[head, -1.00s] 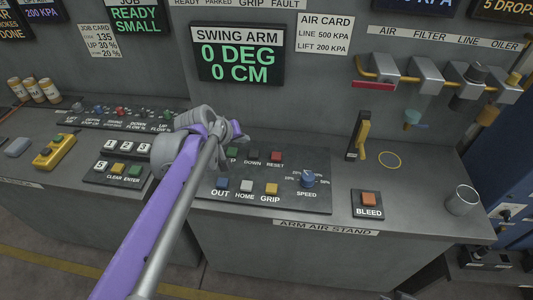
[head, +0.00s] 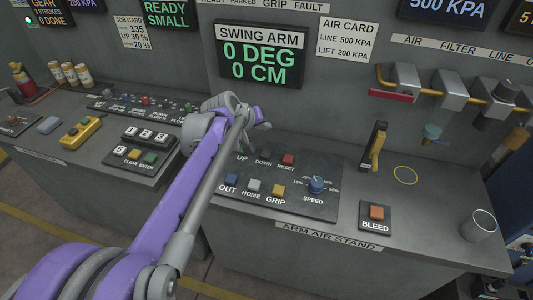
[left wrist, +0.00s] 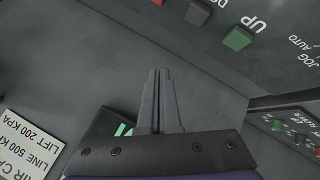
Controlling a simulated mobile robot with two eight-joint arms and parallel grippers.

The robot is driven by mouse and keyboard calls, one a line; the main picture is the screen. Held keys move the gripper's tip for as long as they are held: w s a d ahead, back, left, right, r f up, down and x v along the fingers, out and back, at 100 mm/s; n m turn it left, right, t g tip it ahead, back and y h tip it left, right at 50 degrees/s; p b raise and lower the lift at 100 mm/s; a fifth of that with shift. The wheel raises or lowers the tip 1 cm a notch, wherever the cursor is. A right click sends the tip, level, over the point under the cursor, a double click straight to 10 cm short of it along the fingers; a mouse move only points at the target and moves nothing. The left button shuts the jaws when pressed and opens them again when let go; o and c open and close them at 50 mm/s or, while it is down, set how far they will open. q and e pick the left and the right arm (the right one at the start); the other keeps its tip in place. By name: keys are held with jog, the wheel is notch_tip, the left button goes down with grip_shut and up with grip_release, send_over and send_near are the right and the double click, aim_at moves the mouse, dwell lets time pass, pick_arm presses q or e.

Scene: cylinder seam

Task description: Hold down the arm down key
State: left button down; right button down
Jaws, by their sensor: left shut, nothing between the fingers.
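The down key (head: 265,154) is a small dark grey button in the top row of the arm panel in the head view, labelled DOWN. It also shows in the left wrist view as a grey button (left wrist: 198,12) at the top, its label partly cut off. The green up key (left wrist: 237,39) sits beside it; in the head view my arm covers it. My left gripper (left wrist: 159,75) is shut and empty, apart from the keys. In the head view, it (head: 257,118) is above the panel's back left corner, with its fingertips hard to make out.
The red reset key (head: 288,160) is right of the down key. Out, home and grip keys and a blue speed knob (head: 316,185) sit nearer the front. The swing arm display (head: 262,55) reads 0 DEG, 0 CM. A lever (head: 377,150) stands to the right.

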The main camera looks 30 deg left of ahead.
pick_arm(q)
jog(key=b, duration=0.5)
send_over(269, 151)
jog(key=s, duration=0.3)
jog(key=f, duration=0.8)
jog(key=shift+w, duration=0.2)
jog(key=shift+a+f+b, duration=0.1)
jog(key=shift+f+b, duration=0.25)
dwell(0.5)
jog(key=shift+f, duration=0.4)
jog(key=shift+f+b, duration=0.35)
jog(key=shift+f, duration=0.1)
dwell(4.3)
